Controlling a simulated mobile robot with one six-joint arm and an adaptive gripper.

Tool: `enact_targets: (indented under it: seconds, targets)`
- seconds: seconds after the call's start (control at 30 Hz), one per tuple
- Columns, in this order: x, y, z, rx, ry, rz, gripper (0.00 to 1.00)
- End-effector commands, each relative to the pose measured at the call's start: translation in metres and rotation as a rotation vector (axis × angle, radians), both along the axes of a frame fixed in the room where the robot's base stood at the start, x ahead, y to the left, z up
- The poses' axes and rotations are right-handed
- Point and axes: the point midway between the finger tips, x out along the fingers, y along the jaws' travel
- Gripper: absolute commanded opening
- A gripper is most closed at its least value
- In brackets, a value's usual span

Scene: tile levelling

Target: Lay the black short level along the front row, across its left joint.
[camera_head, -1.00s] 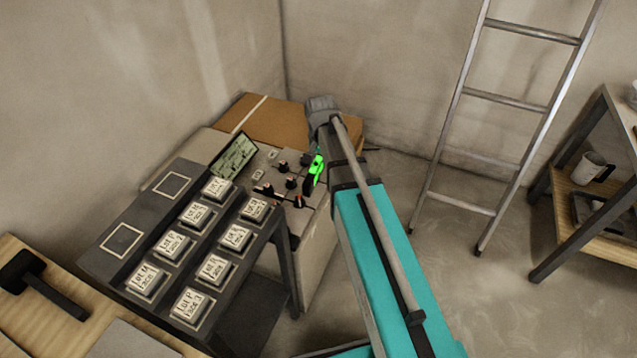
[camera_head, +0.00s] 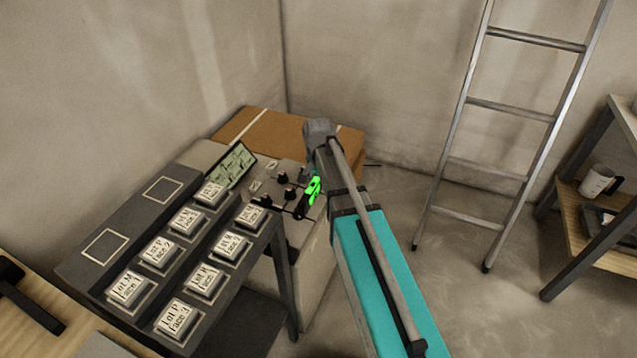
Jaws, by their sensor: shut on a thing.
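My gripper (camera_head: 312,194), with bright green parts, hangs at the end of my arm over the right side of a grey tiled surface (camera_head: 268,187). It is shut on a small dark piece just below the green, which seems to be the black short level; its outline is too small and partly hidden to tell clearly. Black knobs stand on the tiles to the left of the gripper, one of them a black knob (camera_head: 290,193) close beside it. The joints between the tiles are hard to make out, and I cannot tell whether the dark piece touches the tiles.
A dark stand (camera_head: 75,265) with several labelled blocks and two empty framed squares is at front left. A greenish panel (camera_head: 231,165) stands behind it. A ladder (camera_head: 512,108) leans on the wall; a shelf with a white mug (camera_head: 595,182) is at right.

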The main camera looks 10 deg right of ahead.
Motion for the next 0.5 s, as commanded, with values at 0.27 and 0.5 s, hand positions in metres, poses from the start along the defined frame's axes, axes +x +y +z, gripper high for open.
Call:
enact_targets:
  seconds: [0.27, 0.5]
  targets:
    - [0.0, 0.0, -0.009, 0.0, 0.0, 0.0, 0.0]
    - [0.0, -0.001, -0.027, 0.0, 0.0, -0.001, 0.0]
